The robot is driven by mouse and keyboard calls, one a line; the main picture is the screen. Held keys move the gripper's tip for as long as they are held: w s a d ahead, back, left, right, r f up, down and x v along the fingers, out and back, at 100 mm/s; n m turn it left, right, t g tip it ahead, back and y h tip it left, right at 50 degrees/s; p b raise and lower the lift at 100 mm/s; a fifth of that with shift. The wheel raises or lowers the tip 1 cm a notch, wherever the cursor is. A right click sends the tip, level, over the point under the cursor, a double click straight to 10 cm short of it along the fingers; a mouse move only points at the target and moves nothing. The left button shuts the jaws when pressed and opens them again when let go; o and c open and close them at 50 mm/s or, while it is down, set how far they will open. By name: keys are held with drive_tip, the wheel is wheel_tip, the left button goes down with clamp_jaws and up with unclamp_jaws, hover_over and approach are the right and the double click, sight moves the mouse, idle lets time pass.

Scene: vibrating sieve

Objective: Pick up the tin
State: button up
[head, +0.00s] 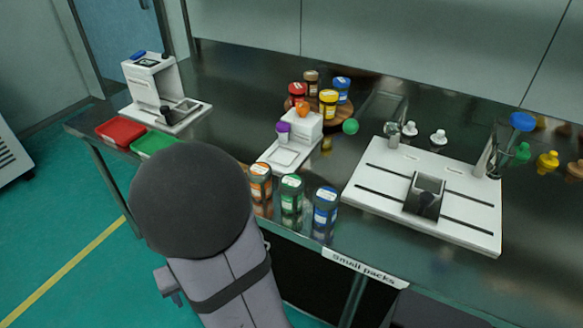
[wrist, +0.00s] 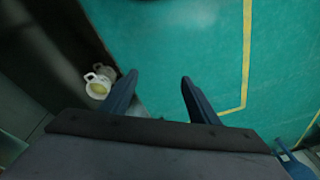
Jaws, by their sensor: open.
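Several tin-like containers with coloured labels stand on the dark bench in the head view. An orange-labelled one (head: 260,184), a green-labelled one (head: 291,197) and a blue-labelled one (head: 325,209) stand upright in a row at the front edge. Others, with red (head: 297,93), yellow (head: 327,103), blue (head: 341,88) and brown (head: 311,82) colouring, stand on a round wooden stand (head: 290,107). I cannot tell which is the tin. My gripper (wrist: 159,78) is open and empty in the wrist view, over the green floor. No labelled container shows between its fingers.
A white device (head: 154,90), a red tray (head: 120,131) and a green tray (head: 154,143) are at left. A white slotted plate (head: 380,200) with a grey box (head: 426,190) is at right. A pale cup (wrist: 97,88) shows left of my fingers.

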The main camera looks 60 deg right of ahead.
sight(289, 187)
drive_tip(key=s+d+r+m+h+p, duration=0.1)
drive_tip(key=s+d+r+m+p, duration=0.2)
drive_tip(key=d+r+p, duration=0.3)
drive_tip(key=s+d+r+m+h+p, duration=0.2)
drive_tip(key=s+d+r+m+p, duration=0.2)
drive_tip(key=d+r+p, duration=0.3)
drive_tip(key=s+d+r+m+g+h+p, duration=0.1)
drive_tip(key=s+d+r+m+p, duration=0.2)
drive_tip(key=d+r+p, duration=0.4)
drive_tip(key=shift+s+d+r+h+p, duration=0.15)
drive_tip(key=shift+s+d+p, duration=0.4)
drive_tip(key=shift+p, duration=0.9)
drive_tip(key=shift+s+d+h+p, duration=0.15)
drive_tip(key=shift+s+d+p, duration=0.35)
drive_tip(key=shift+p, duration=0.95)
drive_tip(key=shift+w+d+h+b, duration=0.2)
drive_tip(key=shift+d+h+b, duration=0.15)
drive_tip(key=shift+d, duration=0.25)
drive_tip(key=shift+d+r, duration=0.1)
drive_tip(key=shift+d, duration=0.3)
drive_tip(key=shift+x, duration=1.1)
drive_tip(key=shift+p+x, duration=0.6)
drive_tip(key=shift+x, duration=1.95)
drive_tip(key=shift+w, duration=0.1)
